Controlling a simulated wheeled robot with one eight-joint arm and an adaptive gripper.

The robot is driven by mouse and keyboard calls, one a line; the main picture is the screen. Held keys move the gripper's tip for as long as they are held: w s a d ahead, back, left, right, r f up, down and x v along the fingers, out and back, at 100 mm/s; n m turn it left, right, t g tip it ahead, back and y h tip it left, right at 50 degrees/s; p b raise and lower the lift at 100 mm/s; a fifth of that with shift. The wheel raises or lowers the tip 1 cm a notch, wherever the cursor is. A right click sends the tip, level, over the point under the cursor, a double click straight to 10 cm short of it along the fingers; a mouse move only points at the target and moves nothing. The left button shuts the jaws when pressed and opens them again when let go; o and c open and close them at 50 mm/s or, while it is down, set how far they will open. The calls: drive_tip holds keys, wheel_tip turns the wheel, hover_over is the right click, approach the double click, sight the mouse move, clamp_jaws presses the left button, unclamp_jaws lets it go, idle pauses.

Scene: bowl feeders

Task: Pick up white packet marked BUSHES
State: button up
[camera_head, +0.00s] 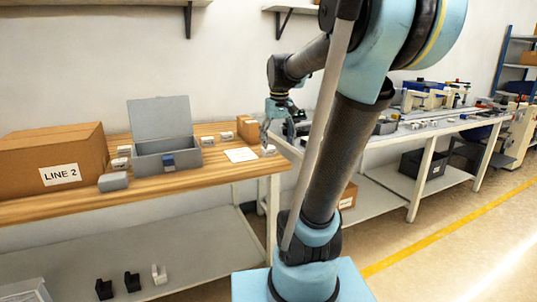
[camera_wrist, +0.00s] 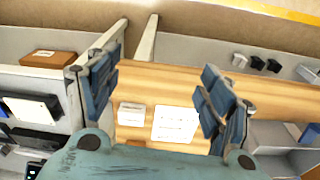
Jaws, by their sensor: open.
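A small white packet (camera_head: 269,150) lies near the right end of the wooden table (camera_head: 215,178), just right of a flat white sheet (camera_head: 241,155). In the wrist view the packet (camera_wrist: 131,115) shows faint print that I cannot read, and the sheet (camera_wrist: 176,124) lies beside it. Other small white packets (camera_head: 208,141) and (camera_head: 124,150) sit by the grey box; I cannot tell which is marked BUSHES. My gripper (camera_head: 278,128) is open and empty above the table's right end. In the wrist view its fingers (camera_wrist: 160,90) are spread wide, apart from the packet.
An open grey box (camera_head: 168,158) with a raised lid stands mid-table. A large LINE 2 carton (camera_head: 50,160) fills the left. A small brown carton (camera_head: 248,128) stands behind the sheet. A second bench (camera_head: 430,132) carries equipment at right. The lower shelf (camera_head: 190,262) holds small brackets.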

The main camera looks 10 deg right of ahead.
drive_tip(key=w+r, duration=0.5)
drive_tip(key=w, duration=0.5)
drive_tip(key=r+n+g, duration=0.1)
drive_tip(key=r, duration=0.1)
hover_over(269, 147)
drive_tip(key=f, duration=1.1)
drive_tip(key=shift+w+a+f, duration=0.2)
drive_tip(key=shift+w+a, duration=0.05)
drive_tip(key=shift+a, duration=0.1)
drive_tip(key=shift+s+d+f, duration=0.1)
drive_tip(key=shift+s+f, duration=0.1)
drive_tip(key=shift+f, duration=1.45)
drive_tip(key=shift+s+d+f, duration=0.1)
drive_tip(key=shift+s+f, duration=0.05)
drive_tip(key=shift+f, duration=1.45)
drive_tip(key=shift+c, duration=0.5)
drive_tip(key=c, duration=1.1)
